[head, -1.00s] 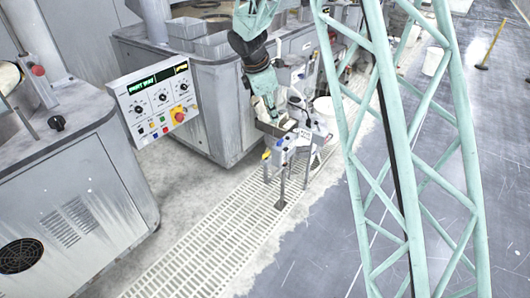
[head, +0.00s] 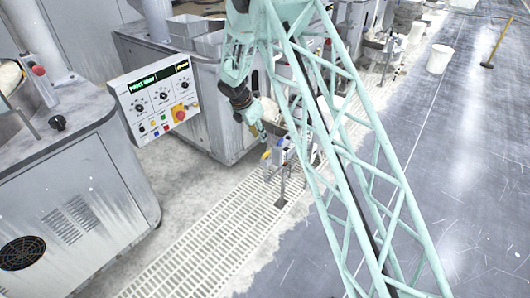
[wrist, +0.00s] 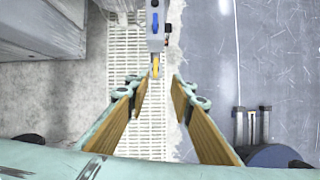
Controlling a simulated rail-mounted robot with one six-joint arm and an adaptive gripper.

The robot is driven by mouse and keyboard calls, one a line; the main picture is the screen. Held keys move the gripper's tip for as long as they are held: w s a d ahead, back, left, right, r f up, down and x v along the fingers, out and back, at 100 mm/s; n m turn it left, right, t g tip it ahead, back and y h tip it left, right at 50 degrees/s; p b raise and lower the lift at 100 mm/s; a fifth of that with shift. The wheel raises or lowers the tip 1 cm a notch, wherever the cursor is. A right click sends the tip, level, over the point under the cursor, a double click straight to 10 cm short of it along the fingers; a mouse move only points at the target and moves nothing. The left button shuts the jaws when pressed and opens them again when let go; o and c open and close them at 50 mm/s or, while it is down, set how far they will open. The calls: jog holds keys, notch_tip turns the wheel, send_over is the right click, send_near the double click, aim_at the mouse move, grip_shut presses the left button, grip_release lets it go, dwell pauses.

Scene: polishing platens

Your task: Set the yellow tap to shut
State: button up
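The yellow tap (wrist: 155,66) is in the upper middle of the wrist view, at the near end of a grey block. Its lever runs up and down the picture, in line with the block. A blue tap (wrist: 154,22) sits farther along the same block. In the head view the yellow tap (head: 266,155) is small, low on the left side of a grey stand. My gripper (wrist: 154,90) is open and empty, its brown-padded fingers spread either side of the line to the yellow tap and apart from it. In the head view my gripper (head: 260,132) is just above and left of the taps.
White floor grating (head: 205,245) runs beneath the stand. A control panel (head: 155,103) with knobs stands to the left, beside grey polishing machines (head: 70,190). A white bucket (head: 438,60) stands on the open dark floor at right. My lattice arm covers part of the head view.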

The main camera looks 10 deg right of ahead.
aim_at(265, 154)
jog(key=shift+w+a+f+n, duration=0.15)
jog(key=shift+w+f+n, duration=0.15)
jog(key=shift+f, duration=0.45)
jog(key=shift+w+a+f+n, duration=0.15)
jog(key=shift+w+f+n, duration=0.1)
jog(key=shift+f, duration=0.5)
jog(key=shift+f, duration=0.1)
jog(key=shift+b+x, duration=1.05)
jog(key=shift+x, duration=5.75)
jog(key=shift+d, duration=0.15)
jog(key=shift+c, duration=0.4)
grip_shut()
